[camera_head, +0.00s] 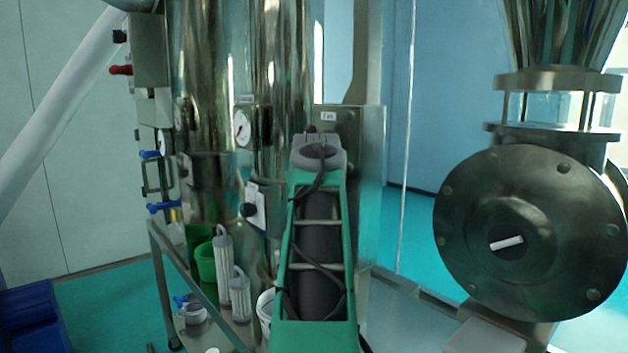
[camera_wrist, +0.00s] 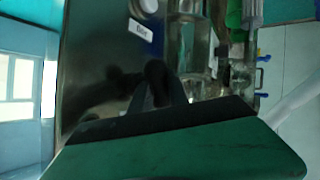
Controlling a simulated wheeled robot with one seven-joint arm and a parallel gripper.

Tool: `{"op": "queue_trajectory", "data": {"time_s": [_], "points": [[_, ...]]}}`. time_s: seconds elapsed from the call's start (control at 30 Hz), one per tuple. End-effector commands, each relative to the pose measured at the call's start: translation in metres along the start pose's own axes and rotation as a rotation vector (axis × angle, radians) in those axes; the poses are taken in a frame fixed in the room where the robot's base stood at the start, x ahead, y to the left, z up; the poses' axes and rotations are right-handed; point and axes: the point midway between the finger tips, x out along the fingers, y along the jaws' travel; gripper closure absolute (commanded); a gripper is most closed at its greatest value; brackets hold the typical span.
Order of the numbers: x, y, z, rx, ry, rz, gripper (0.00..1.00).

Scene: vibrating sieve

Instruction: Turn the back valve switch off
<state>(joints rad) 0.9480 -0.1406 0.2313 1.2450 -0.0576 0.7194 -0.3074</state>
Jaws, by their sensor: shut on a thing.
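A steel control box (camera_head: 361,150) with a small white label stands behind my arm in the camera_head view. The box's dark steel face (camera_wrist: 90,65) fills the left middle of the wrist view, with its white label (camera_wrist: 140,30) and a round pale fitting (camera_wrist: 149,6) near the top. My gripper (camera_wrist: 158,78) has its dark fingers drawn together at that face, shut on a small dark switch knob. The fingers mostly hide the knob, so its turned position cannot be told. In the camera_head view my green arm hides the fingertips.
Blue valve handles (camera_head: 164,207) and a red handle (camera_head: 121,70) stick out at the left of the steel cylinders (camera_head: 205,100). Filter housings (camera_head: 221,268) stand below on a frame. A large round steel housing (camera_head: 520,190) stands at right. Some floor (camera_head: 100,310) is clear at lower left.

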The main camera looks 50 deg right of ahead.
Motion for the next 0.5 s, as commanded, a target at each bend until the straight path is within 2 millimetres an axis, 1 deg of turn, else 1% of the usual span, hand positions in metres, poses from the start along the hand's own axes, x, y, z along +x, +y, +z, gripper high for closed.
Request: {"op": "queue_trajectory", "data": {"time_s": [0.43, 0.47, 0.5], "points": [[0.0015, -0.0002, 0.0029, -0.005, -0.015, 0.0, 1.0], [0.0016, -0.0002, 0.0029, -0.005, -0.015, 0.0, 0.77], [0.0015, -0.0002, 0.0028, -0.005, -0.015, 0.0, 0.73]]}}
